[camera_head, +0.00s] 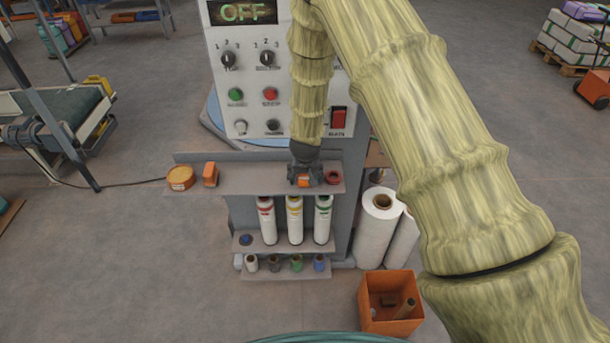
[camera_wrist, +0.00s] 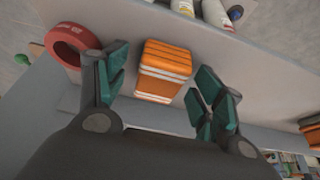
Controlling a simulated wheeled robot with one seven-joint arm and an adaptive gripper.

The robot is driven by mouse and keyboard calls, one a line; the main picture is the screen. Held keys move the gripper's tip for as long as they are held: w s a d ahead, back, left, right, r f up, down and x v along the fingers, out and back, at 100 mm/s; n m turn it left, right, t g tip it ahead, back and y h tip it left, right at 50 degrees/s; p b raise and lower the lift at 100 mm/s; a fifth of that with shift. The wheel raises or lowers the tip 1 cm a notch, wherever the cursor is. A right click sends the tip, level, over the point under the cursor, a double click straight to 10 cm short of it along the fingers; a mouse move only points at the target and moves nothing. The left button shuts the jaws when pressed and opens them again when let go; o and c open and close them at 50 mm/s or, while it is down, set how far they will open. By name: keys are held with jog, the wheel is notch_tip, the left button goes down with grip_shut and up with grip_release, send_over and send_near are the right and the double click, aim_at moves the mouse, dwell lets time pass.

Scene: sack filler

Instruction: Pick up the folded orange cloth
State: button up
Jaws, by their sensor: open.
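The folded orange cloth (camera_wrist: 165,70), with pale stripes, lies on a grey shelf between my gripper's fingers in the wrist view. In the head view the cloth (camera_head: 304,181) shows partly, below my gripper (camera_head: 305,177). My gripper (camera_wrist: 158,85) is open, with one teal-padded finger on each side of the cloth and a gap to each side. Whether the fingertips are at the cloth's height is hard to tell.
A red tape roll (camera_wrist: 72,47) lies close beside one finger; it also shows in the head view (camera_head: 333,177). The control panel (camera_head: 245,85) rises behind. Bottles (camera_head: 294,222) stand below.

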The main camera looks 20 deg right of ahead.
aim_at(305, 177)
jog(key=shift+f, duration=0.1)
jog(key=c, duration=1)
jog(key=shift+r+b, duration=0.7)
jog(key=shift+r, duration=0.2)
jog(key=shift+b+v, duration=0.6)
jog(key=shift+v, duration=0.2)
jog(key=s+a+b, duration=0.1)
jog(key=s+a, duration=0.1)
jog(key=s, duration=0.2)
jog(key=s+a+r+b, duration=0.1)
jog(key=s+a+b, duration=0.1)
jog(key=s, duration=0.3)
jog(key=s+a+b, duration=0.1)
jog(key=s+a, duration=0.2)
jog(key=s, duration=0.1)
jog(key=shift+s+r+b, duration=0.3)
jog(key=shift+s+r, duration=0.05)
